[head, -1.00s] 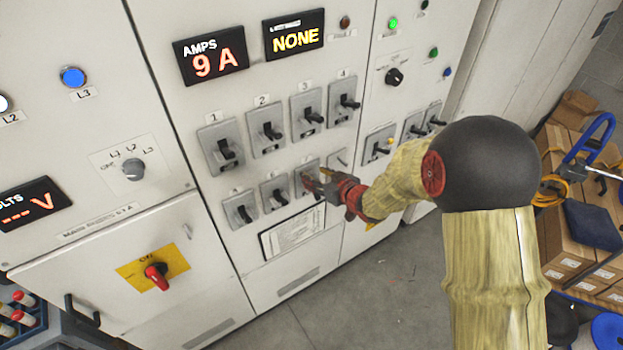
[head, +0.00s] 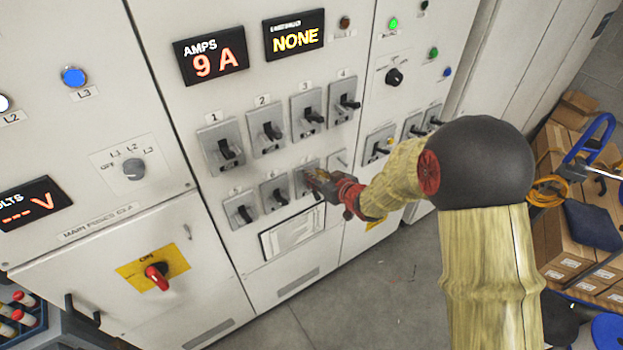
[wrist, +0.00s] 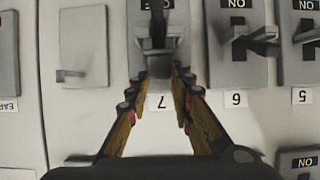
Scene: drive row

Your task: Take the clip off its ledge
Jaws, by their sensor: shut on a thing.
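My gripper (head: 312,178) reaches the lower switch row of the panel. In the wrist view my gripper (wrist: 160,72) has its fingertips drawn together on a dark grey piece (wrist: 155,56) in front of the switch labelled 7. A black upright part (wrist: 157,22) stands just above that piece. I cannot tell whether the held piece is the clip or part of the switch. Beside it, a plain grey plate (wrist: 84,40) carries a small tab (wrist: 70,75); it looks like a ledge, and I see no separate clip on it.
In the wrist view, switch 6 (wrist: 236,45) and switch 5 (wrist: 304,45) stand close to the right of my fingers. In the head view, the upper switches (head: 267,132) are just above my gripper, and a framed label (head: 292,232) is below. Boxes (head: 575,245) stand at right.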

